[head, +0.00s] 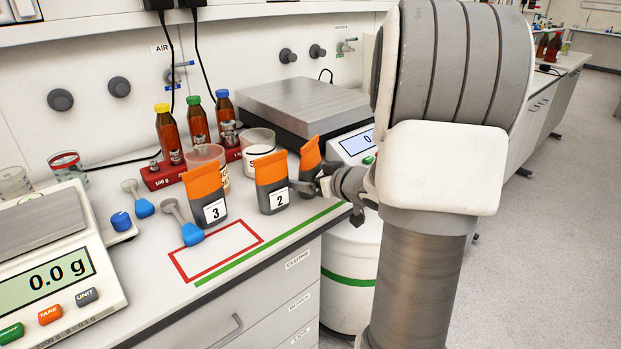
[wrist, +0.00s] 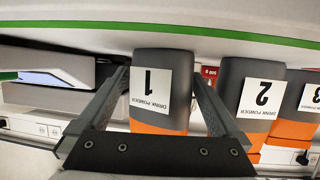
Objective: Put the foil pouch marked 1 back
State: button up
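The foil pouch marked 1 (wrist: 162,90) is grey with an orange end and a white label. In the wrist view, which is upside down, it stands between the two fingers of my gripper (wrist: 160,76). The fingertips are close to its two side edges; I cannot tell whether they press on it. In the head view, pouch 1 (head: 310,153) is behind and right of pouch 2, upright or nearly so. My gripper (head: 315,187) is low at its near side and hides its lower part. I cannot tell whether its base touches the bench.
Pouch 2 (head: 271,183) and pouch 3 (head: 205,197) stand to the left; pouch 2 is close to one finger. A balance (head: 310,105), tubs and brown bottles (head: 168,130) stand behind. A green line (head: 270,243) runs along the edge.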

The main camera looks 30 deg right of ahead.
jog(key=shift+r, duration=0.1)
jog(key=shift+s+r, duration=0.15)
jog(key=shift+r, duration=0.1)
jog(key=p+v, duration=0.4)
jog(key=v, duration=0.7)
jog(key=shift+s, duration=0.3)
jog(key=shift+d+r, duration=0.1)
